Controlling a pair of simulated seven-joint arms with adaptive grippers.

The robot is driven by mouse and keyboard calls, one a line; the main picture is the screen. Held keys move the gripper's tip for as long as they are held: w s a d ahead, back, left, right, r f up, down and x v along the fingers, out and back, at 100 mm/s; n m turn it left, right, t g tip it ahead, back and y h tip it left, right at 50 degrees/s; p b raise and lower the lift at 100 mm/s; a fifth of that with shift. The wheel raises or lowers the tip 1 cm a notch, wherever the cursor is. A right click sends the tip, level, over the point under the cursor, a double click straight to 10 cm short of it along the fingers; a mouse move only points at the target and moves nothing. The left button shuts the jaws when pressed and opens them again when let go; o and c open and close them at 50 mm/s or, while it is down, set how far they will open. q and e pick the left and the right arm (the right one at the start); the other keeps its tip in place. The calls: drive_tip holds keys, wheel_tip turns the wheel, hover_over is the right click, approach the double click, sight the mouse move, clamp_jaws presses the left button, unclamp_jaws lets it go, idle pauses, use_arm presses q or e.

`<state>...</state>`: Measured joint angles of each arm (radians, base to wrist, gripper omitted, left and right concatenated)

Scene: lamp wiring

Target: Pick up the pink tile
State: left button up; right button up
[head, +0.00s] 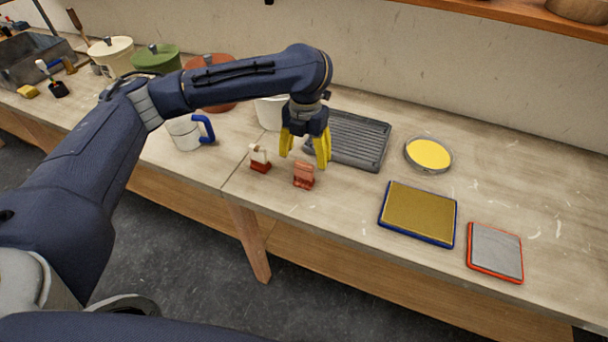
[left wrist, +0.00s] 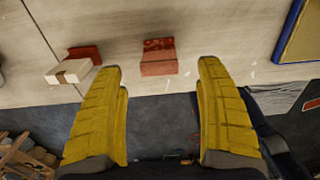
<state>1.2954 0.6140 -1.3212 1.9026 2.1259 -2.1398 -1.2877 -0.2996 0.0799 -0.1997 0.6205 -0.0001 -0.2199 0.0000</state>
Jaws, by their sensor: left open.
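A small salmon-pink block (head: 303,175), the pinkest thing in view, rests on the worktop near its front edge. It also shows in the left wrist view (left wrist: 158,57), centred between my finger tips and beyond them. My left gripper (head: 304,160) has yellow fingers, is open and points down, above and close to the pink block. Nothing is between its fingers; they also frame the left wrist view (left wrist: 160,68). My right gripper is not in view.
A red and cream block (head: 259,159) stands just left of the pink one. A dark ribbed tray (head: 358,139) and a mug (head: 184,133) are nearby. A yellow round dish (head: 428,154), a blue-edged panel (head: 418,213) and a red-edged panel (head: 495,251) lie right.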

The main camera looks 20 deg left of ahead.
sight(304, 175)
use_arm(q)
drive_tip(key=shift+s+a+f, duration=0.1)
drive_tip(key=shift+s+f, duration=0.05)
drive_tip(key=shift+f, duration=3.75)
drive_tip(key=c, duration=1.6)
